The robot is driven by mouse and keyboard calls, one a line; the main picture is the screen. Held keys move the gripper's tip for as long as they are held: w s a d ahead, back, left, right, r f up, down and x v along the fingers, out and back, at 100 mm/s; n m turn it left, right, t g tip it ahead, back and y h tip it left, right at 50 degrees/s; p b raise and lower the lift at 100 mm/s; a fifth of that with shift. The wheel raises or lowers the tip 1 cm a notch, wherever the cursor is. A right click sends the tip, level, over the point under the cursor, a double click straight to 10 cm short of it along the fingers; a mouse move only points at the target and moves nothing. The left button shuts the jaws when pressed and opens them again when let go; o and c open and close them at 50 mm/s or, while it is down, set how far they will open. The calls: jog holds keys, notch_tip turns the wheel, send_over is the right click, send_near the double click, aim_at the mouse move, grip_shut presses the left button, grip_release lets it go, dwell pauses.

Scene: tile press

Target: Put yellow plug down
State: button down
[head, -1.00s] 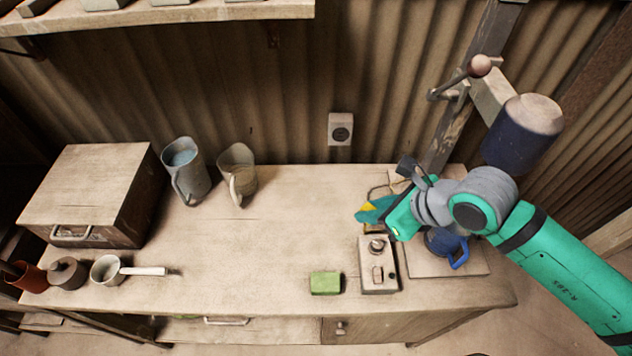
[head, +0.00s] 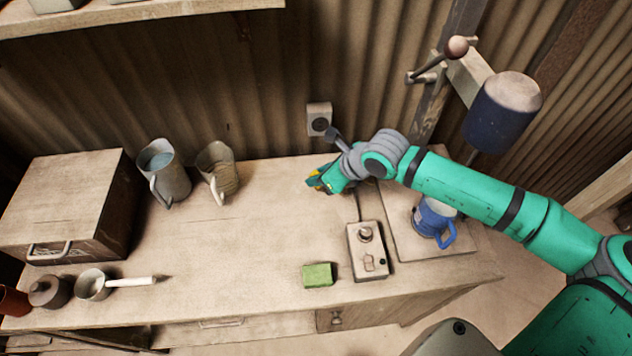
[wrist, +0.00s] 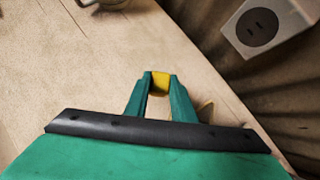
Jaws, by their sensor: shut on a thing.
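My gripper (head: 318,181) is shut on the yellow plug (wrist: 160,82), low over the back of the workbench near the wall. In the head view the plug is mostly hidden by the fingers, with only a bit of yellow showing. In the wrist view it sits between the two green fingertips. A cord runs from near the gripper to the grey control box (head: 367,251). I cannot tell whether the plug touches the bench top. The wall socket (head: 319,119) is behind the gripper and apart from it; it also shows in the wrist view (wrist: 258,27).
A green block (head: 317,275) lies left of the control box. A blue mug (head: 432,220) stands under the press (head: 503,112) at right. Two jugs (head: 164,174) (head: 217,171) stand left at the back. The bench middle (head: 250,230) is clear.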

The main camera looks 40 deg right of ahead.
jog(key=shift+w+f, duration=0.5)
jog(key=shift+f, duration=0.75)
jog(key=shift+w+f, duration=0.1)
jog(key=shift+f, duration=0.8)
jog(key=shift+f, duration=0.6)
jog(key=c, duration=1.5)
grip_release()
jog(key=shift+r, duration=0.5)
jog(key=v, duration=1.2)
jog(key=shift+r, duration=0.15)
